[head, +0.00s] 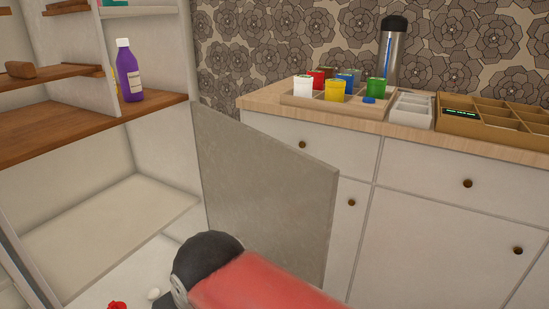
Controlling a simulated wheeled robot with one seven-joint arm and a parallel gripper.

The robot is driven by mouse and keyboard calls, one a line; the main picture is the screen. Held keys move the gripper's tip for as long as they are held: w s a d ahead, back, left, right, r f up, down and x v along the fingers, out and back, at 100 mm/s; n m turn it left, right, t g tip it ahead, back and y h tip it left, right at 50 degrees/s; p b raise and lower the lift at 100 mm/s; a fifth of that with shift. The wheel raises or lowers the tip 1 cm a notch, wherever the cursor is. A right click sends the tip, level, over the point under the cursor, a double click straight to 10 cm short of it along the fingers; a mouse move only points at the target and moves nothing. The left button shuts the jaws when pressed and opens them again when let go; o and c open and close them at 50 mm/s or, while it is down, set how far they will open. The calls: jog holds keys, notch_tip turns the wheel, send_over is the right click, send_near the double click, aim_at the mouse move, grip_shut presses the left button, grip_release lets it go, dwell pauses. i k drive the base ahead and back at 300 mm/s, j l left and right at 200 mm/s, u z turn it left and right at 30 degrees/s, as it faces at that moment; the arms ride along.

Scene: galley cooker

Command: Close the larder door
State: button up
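My gripper's fingers do not show.
A purple bottle (129,75) stands on the larder's wooden shelf (70,132). The counter (262,99) at the right holds a tray of coloured pots, a steel flask (391,56) and a wooden organiser (490,122). A small red thing (117,305) shows at the bottom edge.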

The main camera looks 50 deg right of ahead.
aim_at(263, 191)
jog(key=k+l+z, duration=0.15)
jog(key=k+l, duration=0.85)
jog(key=i, duration=0.5)
